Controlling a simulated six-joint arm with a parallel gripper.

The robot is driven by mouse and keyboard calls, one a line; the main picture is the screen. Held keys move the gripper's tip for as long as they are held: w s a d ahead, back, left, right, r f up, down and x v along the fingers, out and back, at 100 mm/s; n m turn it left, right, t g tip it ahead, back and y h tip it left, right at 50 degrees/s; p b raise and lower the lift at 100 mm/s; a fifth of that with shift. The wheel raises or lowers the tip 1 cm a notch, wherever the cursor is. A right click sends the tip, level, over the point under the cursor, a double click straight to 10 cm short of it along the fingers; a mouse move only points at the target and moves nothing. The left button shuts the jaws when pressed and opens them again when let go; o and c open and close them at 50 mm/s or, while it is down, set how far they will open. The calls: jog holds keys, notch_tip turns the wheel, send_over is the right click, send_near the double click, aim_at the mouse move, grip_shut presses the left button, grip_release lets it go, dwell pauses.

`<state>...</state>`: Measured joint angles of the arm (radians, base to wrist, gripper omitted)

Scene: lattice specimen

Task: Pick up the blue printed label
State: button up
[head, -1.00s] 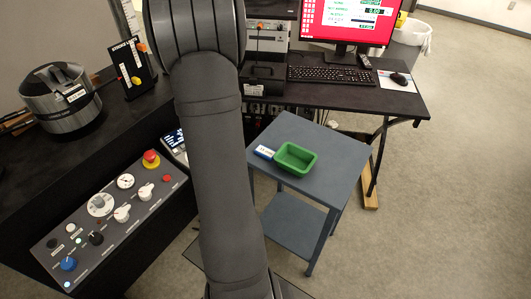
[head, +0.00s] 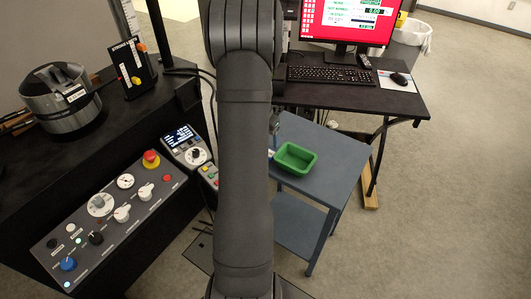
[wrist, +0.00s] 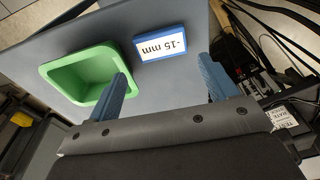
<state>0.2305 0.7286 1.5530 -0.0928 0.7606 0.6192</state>
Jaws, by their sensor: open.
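The blue printed label (wrist: 161,44), a blue block with a white face reading "-15 mm", lies on the grey side table (wrist: 182,14) beside the green tray. In the head view my arm hides nearly all of it. My gripper (wrist: 165,82) is open and empty in the wrist view, its two blue fingers apart. The label shows beyond the fingertips, between the two fingers and apart from them. The left finger overlaps the edge of the green tray in that picture.
The open green tray (head: 281,163) sits on the side table close to the label. The desk with keyboard (head: 330,75) and monitor (head: 347,22) stands behind. A control panel (head: 105,215) is at left. Cables (wrist: 285,18) run beyond the table edge in the wrist view.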

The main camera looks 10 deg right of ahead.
jog(key=f, duration=0.7)
jog(key=shift+w+d+f, duration=0.1)
jog(key=shift+w+d, duration=0.15)
jog(key=shift+w, duration=0.1)
jog(key=c, duration=0.6)
